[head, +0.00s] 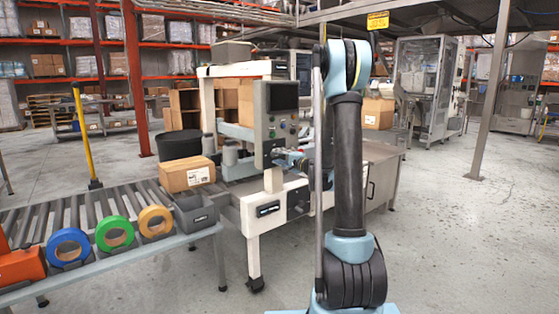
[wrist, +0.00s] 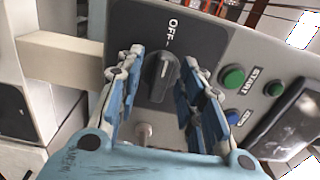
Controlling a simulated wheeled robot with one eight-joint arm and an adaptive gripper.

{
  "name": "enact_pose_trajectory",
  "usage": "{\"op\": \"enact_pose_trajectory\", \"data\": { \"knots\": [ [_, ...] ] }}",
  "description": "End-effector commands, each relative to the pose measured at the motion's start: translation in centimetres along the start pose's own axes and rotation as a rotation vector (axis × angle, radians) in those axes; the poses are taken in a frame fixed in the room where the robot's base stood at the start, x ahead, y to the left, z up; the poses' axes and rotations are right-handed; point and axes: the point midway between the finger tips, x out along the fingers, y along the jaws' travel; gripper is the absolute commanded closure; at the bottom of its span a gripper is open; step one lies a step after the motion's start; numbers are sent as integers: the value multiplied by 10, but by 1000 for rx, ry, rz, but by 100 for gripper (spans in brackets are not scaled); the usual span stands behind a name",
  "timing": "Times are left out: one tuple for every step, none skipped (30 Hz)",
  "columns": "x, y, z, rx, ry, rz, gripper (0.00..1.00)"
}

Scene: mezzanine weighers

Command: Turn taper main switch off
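The taper's main switch is a dark rotary knob (wrist: 165,76) on a dark plate below the white word OFF in the wrist view. A light mark shows on the knob; I cannot tell its exact setting. My gripper (wrist: 165,68) is open, with one blue-padded finger on each side of the knob. I cannot tell whether either finger touches it. In the head view, my gripper (head: 291,157) is at the lower part of the taper's grey control box (head: 267,128); the knob itself is not discernible there.
A green START button (wrist: 233,77), a blue button (wrist: 233,117) and a screen (wrist: 290,120) are right of the switch. A carton (head: 187,174) sits on the roller conveyor (head: 62,211). Tape rolls, including a green one (head: 115,233), line its front. The floor at right is clear.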

Motion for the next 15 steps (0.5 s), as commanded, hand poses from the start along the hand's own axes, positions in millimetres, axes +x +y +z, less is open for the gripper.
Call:
{"op": "enact_pose_trajectory", "data": {
  "knots": [
    [0, 0, 0, 0, 1, 0, 65],
    [0, 0, 0, 1, 1, 0, 65],
    [-1, 0, -1, 1, 1, 0, 65],
    [-3, 0, -1, 1, 2, 0, 65],
    [-4, 0, -1, 1, 2, -1, 65],
    [-8, 0, -1, 1, 3, -1, 65],
    [-11, 0, -2, 1, 3, -1, 65],
    [-15, 0, -2, 1, 4, -1, 65],
    [-21, 0, -2, 1, 4, -1, 65],
    [-26, 0, -2, 1, 3, 0, 65],
    [-32, 0, -1, 1, 4, 0, 65],
    [-39, 0, -2, 1, 5, 0, 65],
    [-46, 0, -2, 1, 5, 0, 65],
    [-51, 0, -2, 1, 4, 0, 65],
    [-59, 0, -2, 1, 5, 0, 65]
  ]
}}
